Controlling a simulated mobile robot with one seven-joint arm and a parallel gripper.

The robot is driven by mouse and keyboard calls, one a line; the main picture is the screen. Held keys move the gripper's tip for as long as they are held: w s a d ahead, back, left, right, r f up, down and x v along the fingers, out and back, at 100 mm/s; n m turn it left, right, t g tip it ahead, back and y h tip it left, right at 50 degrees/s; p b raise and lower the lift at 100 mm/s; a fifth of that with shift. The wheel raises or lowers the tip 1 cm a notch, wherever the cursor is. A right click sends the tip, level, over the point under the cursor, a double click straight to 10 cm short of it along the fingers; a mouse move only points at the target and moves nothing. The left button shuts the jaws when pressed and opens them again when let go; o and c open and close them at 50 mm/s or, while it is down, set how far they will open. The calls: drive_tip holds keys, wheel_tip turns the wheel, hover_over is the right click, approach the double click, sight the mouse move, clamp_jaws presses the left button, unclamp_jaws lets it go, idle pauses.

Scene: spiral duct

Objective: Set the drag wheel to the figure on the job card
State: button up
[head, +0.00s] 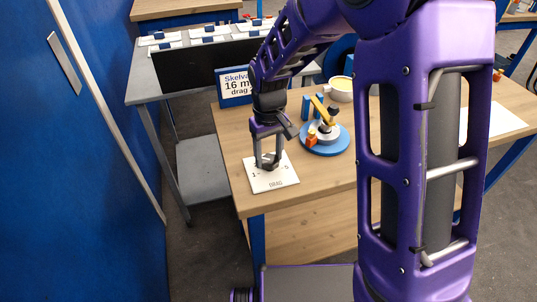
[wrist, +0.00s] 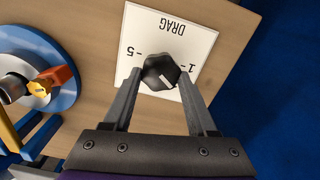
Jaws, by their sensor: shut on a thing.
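The drag wheel (wrist: 160,72) is a dark, many-sided knob on a white plate (wrist: 196,42) marked DRAG. A short pale mark shows on the wheel's top; I cannot tell for certain which figure it points at. Figures 5 and 1 show on the plate on either side of the wheel; others are hidden. My gripper (head: 268,163) is shut on the wheel, one finger on each side, also seen in the wrist view (wrist: 159,78). The job card (head: 234,89) stands behind in a blue frame, reading "Skelva", "16 m" and "drag", partly covered by my arm.
A blue round base (head: 325,146) with a yellow, white and orange device stands right of the plate, with a cup (head: 340,88) behind it. The wooden bench top (head: 313,178) is clear at the front. A grey table (head: 146,83) with white trays stands behind left.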

sight(269, 158)
drive_tip(key=shift+m, duration=0.9)
drive_tip(key=o, duration=1.4)
drive_tip(key=shift+c, duration=0.2)
drive_tip(key=shift+r, duration=0.1)
wheel_tip(269, 158, up, 17)
drive_tip(key=p, duration=0.2)
drive_tip(key=shift+r, duration=0.15)
